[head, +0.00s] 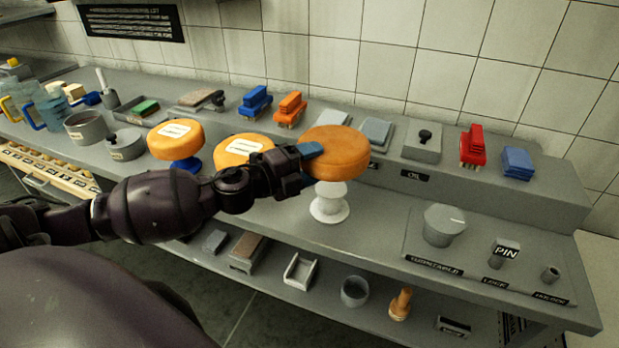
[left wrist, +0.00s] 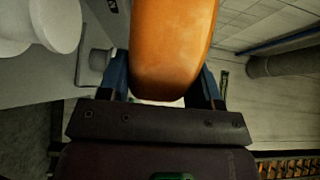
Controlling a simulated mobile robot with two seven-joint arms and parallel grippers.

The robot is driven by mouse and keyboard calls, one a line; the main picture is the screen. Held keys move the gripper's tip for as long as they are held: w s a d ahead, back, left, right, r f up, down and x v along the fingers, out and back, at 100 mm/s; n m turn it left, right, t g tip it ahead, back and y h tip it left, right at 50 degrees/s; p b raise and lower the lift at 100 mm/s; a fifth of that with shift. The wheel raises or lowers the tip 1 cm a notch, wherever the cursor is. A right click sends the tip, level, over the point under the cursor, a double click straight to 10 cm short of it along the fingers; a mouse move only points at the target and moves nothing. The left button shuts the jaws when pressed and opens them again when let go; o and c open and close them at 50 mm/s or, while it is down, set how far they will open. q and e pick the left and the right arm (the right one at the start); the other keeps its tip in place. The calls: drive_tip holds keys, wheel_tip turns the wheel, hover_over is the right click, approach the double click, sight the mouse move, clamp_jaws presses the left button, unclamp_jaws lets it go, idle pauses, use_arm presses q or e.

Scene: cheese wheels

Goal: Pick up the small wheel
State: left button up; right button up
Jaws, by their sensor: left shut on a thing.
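My left gripper (head: 309,158) is shut on an orange cheese wheel (head: 336,147). One blue fingertip shows against its left side in the head view; the other is hidden. In the left wrist view the wheel (left wrist: 172,45) sits between both blue fingers. A white pedestal stand (head: 330,204) is below the wheel in the head view; in the left wrist view the stand (left wrist: 55,25) is off to the left, apart from the wheel. Two other orange wheels with white labels stand to the left: one (head: 176,142) on a blue stand, one (head: 240,150) partly behind my arm.
The grey counter (head: 375,225) is clear right of the white stand, up to a grey lidded pot (head: 444,225). A raised back ledge holds blue (head: 256,101), orange (head: 290,108) and red (head: 473,146) brushes. A lower shelf holds a cup (head: 355,291) and other small items.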

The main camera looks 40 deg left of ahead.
use_arm(q)
wheel_tip(320, 180, up, 11)
drive_tip(key=shift+f+p, duration=0.15)
drive_tip(key=shift+p, duration=0.7)
drive_tip(key=shift+r, duration=0.9)
drive_tip(key=shift+r+p, duration=0.95)
drive_tip(key=shift+p, duration=0.05)
use_arm(e)
drive_tip(key=shift+w+r, duration=0.15)
drive_tip(key=shift+r, duration=1.15)
drive_tip(key=shift+w+r, duration=0.15)
drive_tip(key=shift+r, duration=1.15)
use_arm(q)
drive_tip(key=shift+r+p, duration=0.6)
drive_tip(key=shift+p, duration=0.15)
use_arm(e)
drive_tip(key=shift+w+a+r+t, duration=0.1)
drive_tip(key=shift+w+r+t, duration=0.15)
drive_tip(key=shift+r, duration=0.4)
drive_tip(key=shift+w+r+t, duration=0.15)
drive_tip(key=shift+w+r, duration=0.2)
drive_tip(key=shift+r, duration=0.25)
